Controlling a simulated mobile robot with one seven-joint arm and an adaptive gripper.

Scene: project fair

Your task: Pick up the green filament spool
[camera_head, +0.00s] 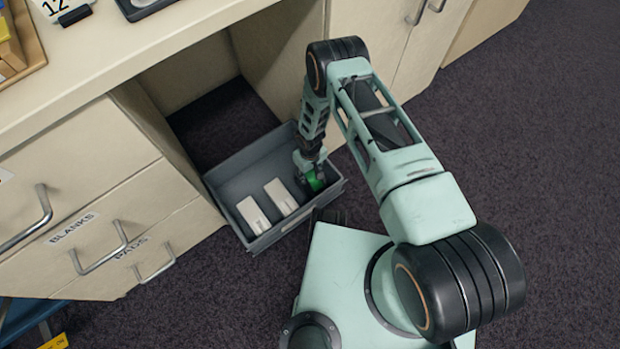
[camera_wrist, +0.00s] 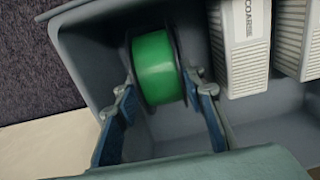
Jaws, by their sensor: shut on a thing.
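The green filament spool (camera_wrist: 157,68) has dark flanges and is inside the grey bin, near one end wall in the wrist view. In the head view only a bit of its green (camera_head: 316,181) shows beneath my gripper. My gripper (camera_wrist: 165,92) reaches down into the bin, with one finger against each flange of the spool. It is shut on the spool. The head view also shows my gripper (camera_head: 311,170) at the bin's right end. I cannot tell whether the spool touches the bin floor.
The grey bin (camera_head: 233,171) stands on dark carpet at a kneehole under the counter. Two white blocks (camera_head: 253,214) (camera_head: 281,197) lie in it, one close beside the gripper's right finger in the wrist view. Drawers (camera_head: 120,245) stand left; the countertop (camera_head: 110,55) overhangs behind.

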